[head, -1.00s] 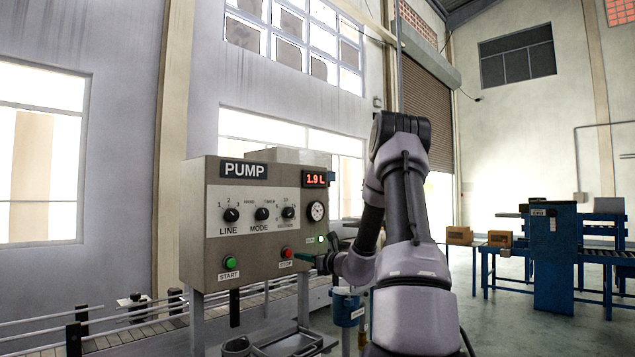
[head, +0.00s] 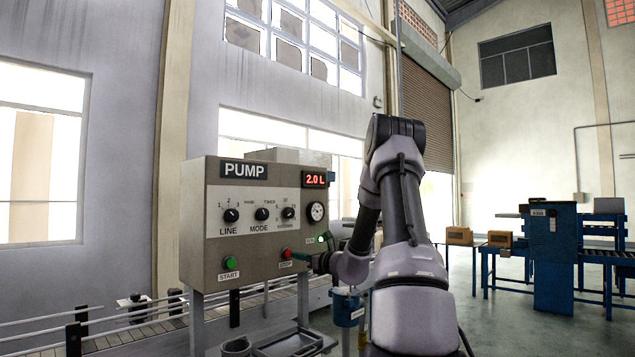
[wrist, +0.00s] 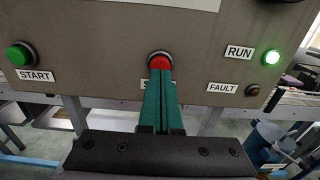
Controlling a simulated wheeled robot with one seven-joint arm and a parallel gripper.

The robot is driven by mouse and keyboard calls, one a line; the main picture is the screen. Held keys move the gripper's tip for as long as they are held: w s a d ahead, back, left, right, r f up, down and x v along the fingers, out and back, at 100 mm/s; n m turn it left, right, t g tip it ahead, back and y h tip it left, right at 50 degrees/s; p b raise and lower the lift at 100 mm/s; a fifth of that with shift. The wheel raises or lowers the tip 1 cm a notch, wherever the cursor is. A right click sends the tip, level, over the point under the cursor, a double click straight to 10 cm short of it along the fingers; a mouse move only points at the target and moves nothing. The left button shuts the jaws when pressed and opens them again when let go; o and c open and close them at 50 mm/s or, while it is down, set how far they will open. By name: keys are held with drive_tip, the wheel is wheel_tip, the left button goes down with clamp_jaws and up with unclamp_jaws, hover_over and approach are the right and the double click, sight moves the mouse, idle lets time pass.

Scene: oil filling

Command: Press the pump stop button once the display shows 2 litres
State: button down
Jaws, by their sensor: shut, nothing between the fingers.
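The pump panel (head: 255,215) stands left of my arm, and its display (head: 315,179) reads 2.0 L. The red stop button (head: 286,253) sits low on the panel; in the wrist view the red button (wrist: 160,61) is directly at my fingertips. My gripper (wrist: 161,72) has its green fingers shut together, with the tips at the button and covering its lower part. It also shows in the head view (head: 294,255). I cannot tell how far the button is pushed in. The label under it is mostly hidden by the fingers.
The green start button (wrist: 20,54) is to the left. The RUN lamp (wrist: 271,57) glows green, and the FAULT lamp (wrist: 252,90) is dark. A blue container (head: 348,309) stands below the panel's right side. A conveyor (head: 130,325) runs at the lower left.

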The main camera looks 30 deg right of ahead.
drive_tip(key=shift+x, duration=1.1)
drive_tip(key=shift+d, duration=0.1)
drive_tip(key=shift+s, duration=0.15)
drive_tip(key=v, duration=0.8)
drive_tip(key=shift+s, duration=0.4)
drive_tip(key=shift+d, duration=0.1)
